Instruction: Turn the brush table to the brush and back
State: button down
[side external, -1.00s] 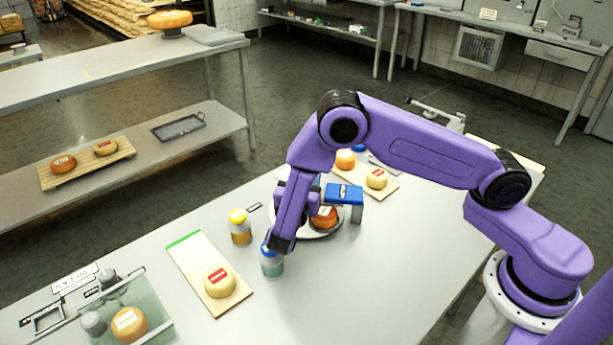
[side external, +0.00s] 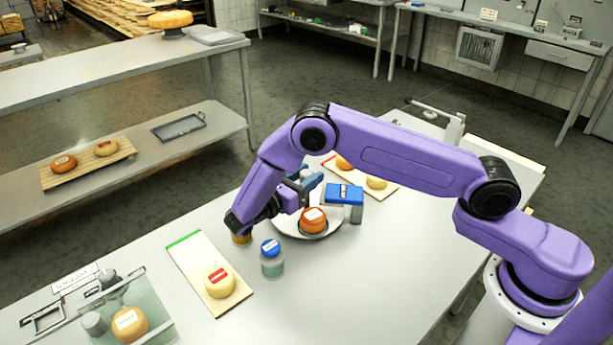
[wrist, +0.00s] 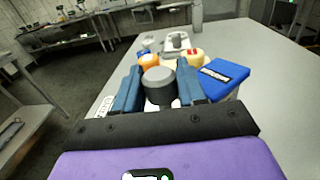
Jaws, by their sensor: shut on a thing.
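The brush table is a round pale plate (side external: 290,229) on the worktop, with an orange cheese wheel (side external: 313,221) carrying a pale label on it. The brush is a blue-topped block (side external: 344,194) on grey legs at the plate's right; its blue top also shows in the wrist view (wrist: 222,73). My gripper (side external: 306,181) is low at the plate's far left side. In the wrist view its two blue fingers are shut on a grey knob (wrist: 158,86). The knob's lower part and its joint to the plate are hidden.
A blue-capped bottle (side external: 271,261) stands in front of the plate. A yellow bottle (side external: 242,239) is mostly hidden under my wrist. A board (side external: 190,250) with a yellow cheese (side external: 219,282) lies left; another board (side external: 385,191) with cheeses lies behind. The front right worktop is clear.

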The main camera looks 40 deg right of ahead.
aim_at(301, 177)
jog(key=shift+m+g, duration=1)
jog(key=shift+g, duration=0.6)
jog(key=shift+m+g, duration=0.6)
jog(key=shift+g, duration=0.3)
jog(key=c, duration=0.8)
grip_release()
jog(key=shift+a, duration=0.1)
jog(key=shift+w+a, duration=0.15)
jog(key=shift+a, duration=0.55)
jog(key=shift+w+a, duration=0.1)
jog(key=shift+a, duration=0.55)
jog(key=shift+a+r, duration=0.1)
jog(key=shift+r, duration=3.4)
